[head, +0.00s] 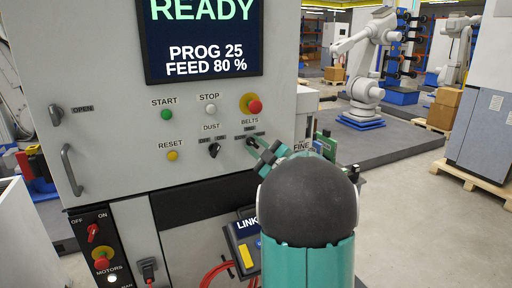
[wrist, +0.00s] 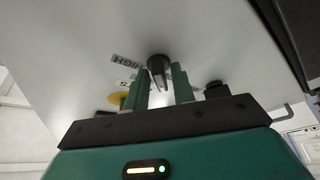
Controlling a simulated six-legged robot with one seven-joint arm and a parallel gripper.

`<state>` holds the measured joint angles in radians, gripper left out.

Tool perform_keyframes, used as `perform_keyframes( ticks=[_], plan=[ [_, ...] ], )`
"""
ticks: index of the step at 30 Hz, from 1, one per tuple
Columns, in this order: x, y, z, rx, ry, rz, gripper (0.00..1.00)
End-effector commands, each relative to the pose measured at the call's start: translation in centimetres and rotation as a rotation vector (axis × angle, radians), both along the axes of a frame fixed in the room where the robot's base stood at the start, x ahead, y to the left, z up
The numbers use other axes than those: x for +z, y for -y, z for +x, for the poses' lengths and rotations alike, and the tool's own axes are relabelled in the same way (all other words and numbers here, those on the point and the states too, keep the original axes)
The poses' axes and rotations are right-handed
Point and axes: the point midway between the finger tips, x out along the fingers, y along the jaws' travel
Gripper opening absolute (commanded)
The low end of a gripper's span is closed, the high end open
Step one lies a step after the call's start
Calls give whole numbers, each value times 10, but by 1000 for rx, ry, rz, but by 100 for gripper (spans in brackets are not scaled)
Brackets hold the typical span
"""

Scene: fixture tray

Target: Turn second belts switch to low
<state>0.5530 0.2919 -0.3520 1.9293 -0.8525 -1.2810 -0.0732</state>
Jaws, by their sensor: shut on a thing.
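The belts switch (head: 250,141) is a small black rotary knob under the BELTS label on the machine's light panel. In the head view my green fingertips cover part of it, and its small setting labels are too small to read. In the wrist view the black knob (wrist: 158,66) sits between my two green fingers, with a HIGH label (wrist: 127,60) to its left. My gripper (head: 257,146) reaches the panel from the lower right and is shut on the knob; it also shows in the wrist view (wrist: 160,86). I cannot tell which setting the knob points to.
The dust switch (head: 214,150) is left of the belts switch. A red emergency button (head: 254,106) on a yellow ring is just above. START (head: 166,115), STOP (head: 210,109) and RESET (head: 173,156) buttons are further left. A LINK box (head: 244,246) is below.

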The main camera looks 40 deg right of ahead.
Motion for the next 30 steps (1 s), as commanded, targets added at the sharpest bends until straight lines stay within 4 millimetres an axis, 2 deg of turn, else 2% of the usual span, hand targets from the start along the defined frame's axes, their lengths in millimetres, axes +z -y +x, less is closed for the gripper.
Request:
perform_keyframes(
  ticks=[8, 9, 10, 18, 22, 26, 30],
  plan=[
    [0, -1, 0, 1, 0, 0, 2],
    [0, 0, 0, 1, 0, 0, 27],
    [0, -1, 0, 1, 0, 0, 33],
    [0, 0, 0, 1, 1, 0, 33],
    [-2, 0, -7, 0, 1, 1, 33],
    [-6, 1, -25, -3, 1, 1, 33],
    [-15, 1, -54, -4, 0, 3, 33]
  ],
)
